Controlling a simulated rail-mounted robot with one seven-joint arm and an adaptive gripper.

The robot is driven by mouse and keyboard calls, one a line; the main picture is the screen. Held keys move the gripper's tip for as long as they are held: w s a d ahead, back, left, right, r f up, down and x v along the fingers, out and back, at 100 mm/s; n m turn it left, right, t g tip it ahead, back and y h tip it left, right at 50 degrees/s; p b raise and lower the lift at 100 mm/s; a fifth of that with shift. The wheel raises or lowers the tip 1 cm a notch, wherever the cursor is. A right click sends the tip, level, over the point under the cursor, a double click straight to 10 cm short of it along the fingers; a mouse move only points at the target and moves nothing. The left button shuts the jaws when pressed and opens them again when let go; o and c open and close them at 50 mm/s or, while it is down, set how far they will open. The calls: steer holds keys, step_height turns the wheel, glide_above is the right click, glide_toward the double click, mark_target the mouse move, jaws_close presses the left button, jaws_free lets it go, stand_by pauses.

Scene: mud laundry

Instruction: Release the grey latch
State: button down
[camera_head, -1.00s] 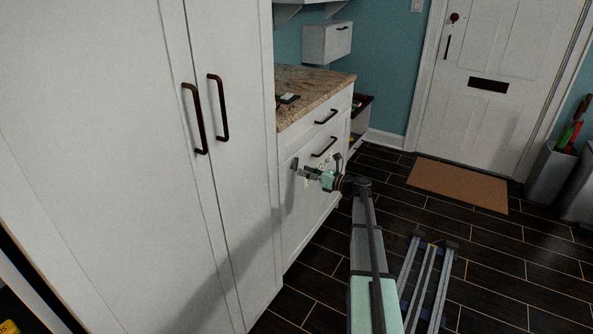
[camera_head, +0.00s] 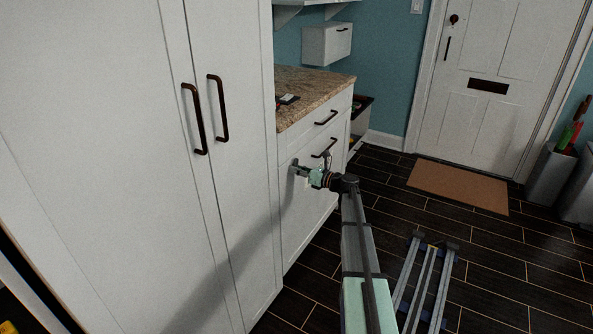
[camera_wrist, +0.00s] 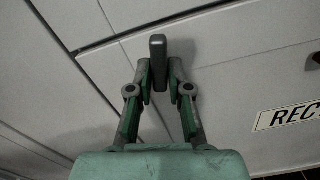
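The grey latch (camera_wrist: 158,60) is a narrow dark grey upright piece with a rounded top, on a pale panel in the wrist view. My gripper (camera_wrist: 162,78) has its two green-and-grey fingers drawn in, one on each side of the latch's lower part. The fingers appear closed against it, and its upper end sticks out beyond the tips. In the head view, my gripper (camera_head: 297,168) is at the white cabinet front (camera_head: 307,214) below the drawer. The latch cannot be made out in that view.
Tall white cupboard doors (camera_head: 225,190) stand left of my arm. A granite counter (camera_head: 318,88) lies above the gripper. Dark floor is open toward the mat (camera_head: 458,186) and white door.

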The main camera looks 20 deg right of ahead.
steer(key=shift+n, duration=1.7)
steer(key=c, duration=1.2)
jaws_free()
steer(key=shift+o, duration=0.2)
steer(key=v, duration=1.2)
